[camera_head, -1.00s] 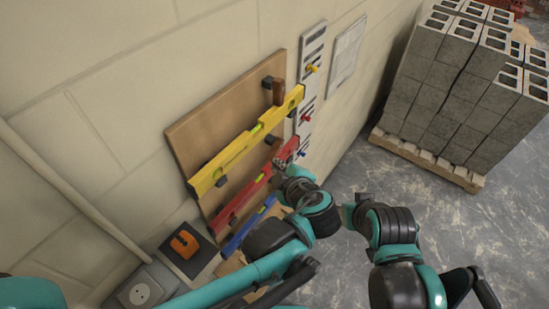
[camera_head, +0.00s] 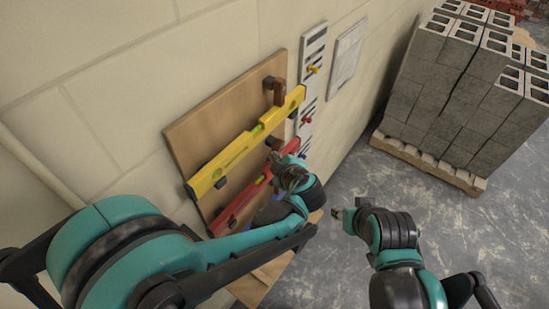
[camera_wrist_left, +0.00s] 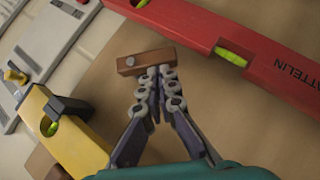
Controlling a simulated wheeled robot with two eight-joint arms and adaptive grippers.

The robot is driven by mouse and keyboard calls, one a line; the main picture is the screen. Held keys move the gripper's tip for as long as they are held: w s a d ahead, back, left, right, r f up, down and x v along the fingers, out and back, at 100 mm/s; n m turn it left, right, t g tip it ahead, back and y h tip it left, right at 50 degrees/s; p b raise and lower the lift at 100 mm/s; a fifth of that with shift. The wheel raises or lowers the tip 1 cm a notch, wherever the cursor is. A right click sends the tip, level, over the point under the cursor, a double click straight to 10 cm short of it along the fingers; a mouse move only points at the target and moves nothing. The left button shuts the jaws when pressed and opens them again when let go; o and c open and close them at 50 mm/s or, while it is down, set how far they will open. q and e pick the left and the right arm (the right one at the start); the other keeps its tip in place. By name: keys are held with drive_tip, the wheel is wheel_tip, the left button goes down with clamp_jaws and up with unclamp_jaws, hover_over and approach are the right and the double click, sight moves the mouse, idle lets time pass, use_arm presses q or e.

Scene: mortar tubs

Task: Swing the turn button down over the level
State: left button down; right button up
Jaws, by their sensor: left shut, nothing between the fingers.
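In the left wrist view a brown wooden turn button (camera_wrist_left: 160,61) with a screw near one end lies between the red level (camera_wrist_left: 225,38) and the yellow level (camera_wrist_left: 62,130). It does not cross the red level. My left gripper (camera_wrist_left: 160,76) is shut and empty, its fingertips at the button's edge; I cannot tell whether they touch. In the head view my left gripper (camera_head: 277,160) is beside the red level (camera_head: 240,203), below the yellow level (camera_head: 243,150). Another brown turn button (camera_head: 280,92) stands upright above the yellow level's right end. My right gripper (camera_head: 337,213) is small.
The levels hang on a wooden board (camera_head: 190,130) on the block wall. A striped strip with coloured knobs (camera_head: 312,68) and a pale panel (camera_head: 346,53) are to the right. A pallet of concrete blocks (camera_head: 445,95) stands farther right. The floor between is clear.

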use_arm(q)
drive_tip(key=shift+f+t+b, duration=0.2)
drive_tip(key=shift+t+b, duration=0.1)
drive_tip(key=shift+b, duration=0.25)
drive_tip(key=shift+f+n+t+h+b, duration=0.15)
drive_tip(key=shift+n+t+h+b, duration=0.15)
drive_tip(key=shift+b, duration=0.05)
drive_tip(key=shift+f+b, duration=0.15)
drive_tip(key=shift+b, duration=0.2)
drive_tip(key=shift+w+d+f+b, duration=0.15)
drive_tip(key=shift+f+b, duration=0.35)
drive_tip(key=shift+b, duration=0.25)
drive_tip(key=shift+w+d+f+b, duration=0.15)
drive_tip(key=shift+f+b, duration=0.35)
drive_tip(key=shift+b, duration=0.3)
drive_tip(key=shift+w+f+b, duration=0.15)
drive_tip(key=shift+f+b, duration=0.35)
drive_tip(key=shift+b, duration=0.25)
drive_tip(key=shift+r+p, duration=0.55)
drive_tip(key=shift+r, duration=0.2)
